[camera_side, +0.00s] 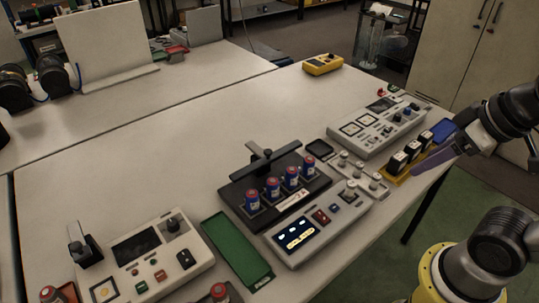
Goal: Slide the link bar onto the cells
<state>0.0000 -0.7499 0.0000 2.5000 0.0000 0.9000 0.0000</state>
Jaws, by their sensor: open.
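Several cells (272,187) with blue bodies and red tops stand upright in a row in a black holder (240,187). A dark bar with a handle-like crosspiece (266,157), which looks like the link bar, lies across the back of the holder, behind the cells and apart from their tops. My gripper (438,148) is at the right edge of the table, beside the yellow holder and far from the bar. It is open, and I see nothing held in it. Its fingertips are partly hard to make out against the yellow holder.
A control panel with a lit display (297,235) sits in front of the cells. A yellow holder with black blocks (408,158) is by my gripper. A green tray (237,250), a grey console (145,258) and another console (378,122) stand around.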

